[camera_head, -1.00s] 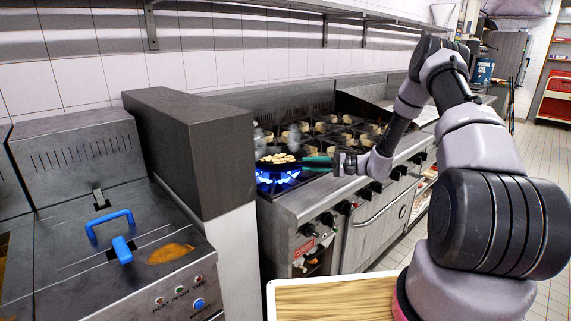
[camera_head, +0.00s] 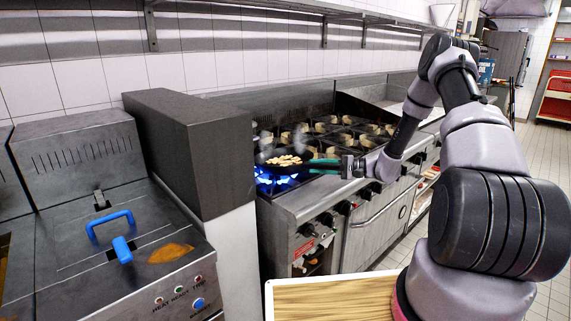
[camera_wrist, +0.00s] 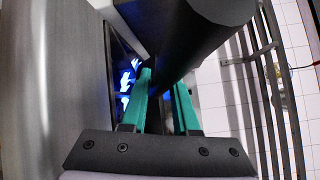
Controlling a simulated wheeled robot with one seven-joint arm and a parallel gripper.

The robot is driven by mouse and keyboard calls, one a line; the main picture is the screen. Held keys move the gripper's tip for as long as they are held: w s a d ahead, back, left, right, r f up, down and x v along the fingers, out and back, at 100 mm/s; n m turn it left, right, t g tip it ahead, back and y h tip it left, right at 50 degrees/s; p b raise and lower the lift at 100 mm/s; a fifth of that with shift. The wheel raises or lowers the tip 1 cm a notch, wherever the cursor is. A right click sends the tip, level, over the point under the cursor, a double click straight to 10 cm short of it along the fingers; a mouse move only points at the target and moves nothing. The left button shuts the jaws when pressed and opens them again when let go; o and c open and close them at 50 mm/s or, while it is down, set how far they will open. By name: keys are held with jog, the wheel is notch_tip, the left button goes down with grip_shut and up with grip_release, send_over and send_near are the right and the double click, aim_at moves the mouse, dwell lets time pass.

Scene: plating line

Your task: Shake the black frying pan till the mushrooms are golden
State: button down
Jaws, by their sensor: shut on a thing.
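The black frying pan (camera_head: 305,158) is over the front left burner of the range, with blue flame (camera_head: 272,183) beneath it. Sliced mushrooms (camera_head: 285,160) lie in it, pale tan to light golden. The handle is mostly hidden by the fingers. In the wrist view my gripper (camera_wrist: 165,82) points at the dark pan (camera_wrist: 185,30), whose inside is hidden there. I cannot tell whether the pan touches the grate.
Other burners (camera_head: 335,130) to the right and behind look empty. A tall dark-topped partition (camera_head: 185,150) stands close at the pan's left, with a fryer (camera_head: 100,240) beyond it. A wooden board (camera_head: 335,298) is in front. A wall shelf (camera_head: 280,8) runs above.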

aim_at(309, 166)
jog(key=w+a, duration=0.2)
jog(key=shift+w+a+f, duration=0.1)
jog(key=shift+a+f, duration=0.05)
jog(key=shift+a, duration=0.15)
jog(key=s+d, duration=0.3)
jog(key=shift+r, duration=0.2)
jog(key=w+a, duration=0.3)
jog(key=shift+d, duration=0.15)
jog(key=shift+s+a, duration=0.45)
jog(key=shift+a, duration=0.35)
jog(key=shift+s+a, duration=0.45)
jog(key=shift+a, duration=0.3)
